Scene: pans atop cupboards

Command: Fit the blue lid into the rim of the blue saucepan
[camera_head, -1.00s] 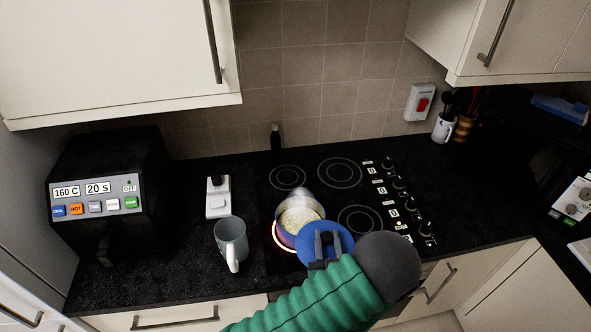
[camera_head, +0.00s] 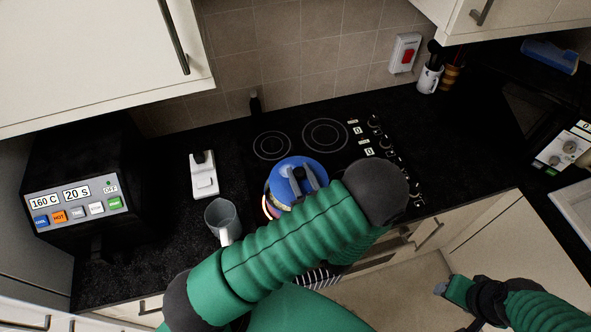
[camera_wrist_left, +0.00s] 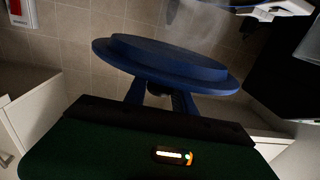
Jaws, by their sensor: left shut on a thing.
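The blue lid (camera_head: 290,169) is held by its knob in my left gripper (camera_head: 303,184), which is shut on it. In the head view the lid covers most of the blue saucepan (camera_head: 273,208); only a strip of the pan shows at its lower left. I cannot tell whether lid and rim touch. In the left wrist view the lid (camera_wrist_left: 165,60) spans the upper middle, above the two fingers (camera_wrist_left: 160,95); the pan is not clearly seen there. My right gripper (camera_head: 447,290) is low at the right, away from the pan; its jaw opening is unclear.
A grey mug (camera_head: 221,217) stands close to the pan's left. Behind it is a white device (camera_head: 203,176), and a black machine with buttons (camera_head: 82,190) stands farther left. The hob's back rings (camera_head: 325,135) are bare. Wall cupboards (camera_head: 90,60) overhang the counter.

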